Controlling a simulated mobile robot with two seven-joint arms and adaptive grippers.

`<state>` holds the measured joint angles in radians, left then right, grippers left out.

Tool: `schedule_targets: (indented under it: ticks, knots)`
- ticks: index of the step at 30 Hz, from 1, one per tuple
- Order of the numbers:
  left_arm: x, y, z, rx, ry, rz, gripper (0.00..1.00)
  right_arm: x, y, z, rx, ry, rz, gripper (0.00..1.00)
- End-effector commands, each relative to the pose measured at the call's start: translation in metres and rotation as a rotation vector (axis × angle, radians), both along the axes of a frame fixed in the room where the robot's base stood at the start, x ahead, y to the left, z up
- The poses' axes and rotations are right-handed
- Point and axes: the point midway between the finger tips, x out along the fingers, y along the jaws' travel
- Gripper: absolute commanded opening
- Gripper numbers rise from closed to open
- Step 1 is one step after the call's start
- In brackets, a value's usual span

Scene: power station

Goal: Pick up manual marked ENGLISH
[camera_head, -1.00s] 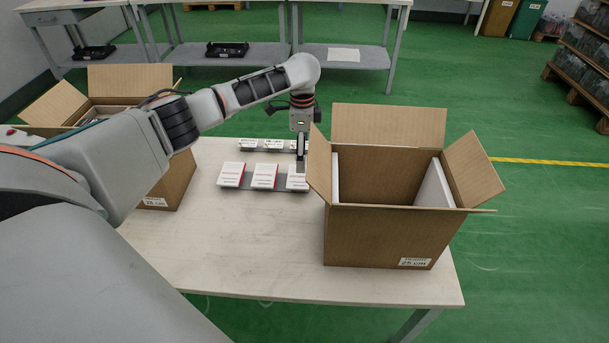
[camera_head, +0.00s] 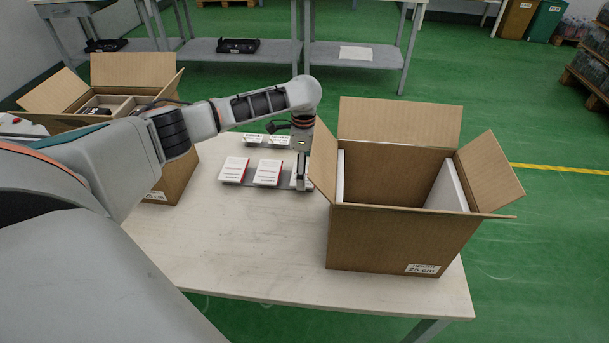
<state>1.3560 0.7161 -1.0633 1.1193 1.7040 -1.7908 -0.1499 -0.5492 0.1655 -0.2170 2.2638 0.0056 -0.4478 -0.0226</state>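Several white manuals with red edges lie in two rows on the table. In the front row are a left manual (camera_head: 234,169), a middle manual (camera_head: 267,172) and a right one, partly hidden by my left gripper and the box flap. The back row shows smaller white manuals (camera_head: 253,139), partly covered by my arm. Their print is too small to read, so I cannot tell which is marked ENGLISH. My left gripper (camera_head: 302,184) points down at the front-right manual. Its finger gap and any contact are unclear. My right gripper is not in view.
Another open box (camera_head: 133,70) with contents stands at the left, behind my arm. The table's front middle is clear.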

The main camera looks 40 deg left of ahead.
Motion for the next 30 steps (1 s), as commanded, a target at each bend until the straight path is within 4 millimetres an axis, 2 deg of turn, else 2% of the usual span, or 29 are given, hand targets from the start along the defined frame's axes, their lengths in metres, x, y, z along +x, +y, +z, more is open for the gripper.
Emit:
schedule_targets:
  ticks: [29,30]
  knots:
    - [-0.0007,-0.0002,-0.0065,0.000,0.002,0.000,0.92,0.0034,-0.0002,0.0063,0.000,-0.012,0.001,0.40]
    - [-0.0007,-0.0002,-0.0065,0.000,0.002,0.000,0.81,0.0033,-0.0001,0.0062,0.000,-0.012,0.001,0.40]
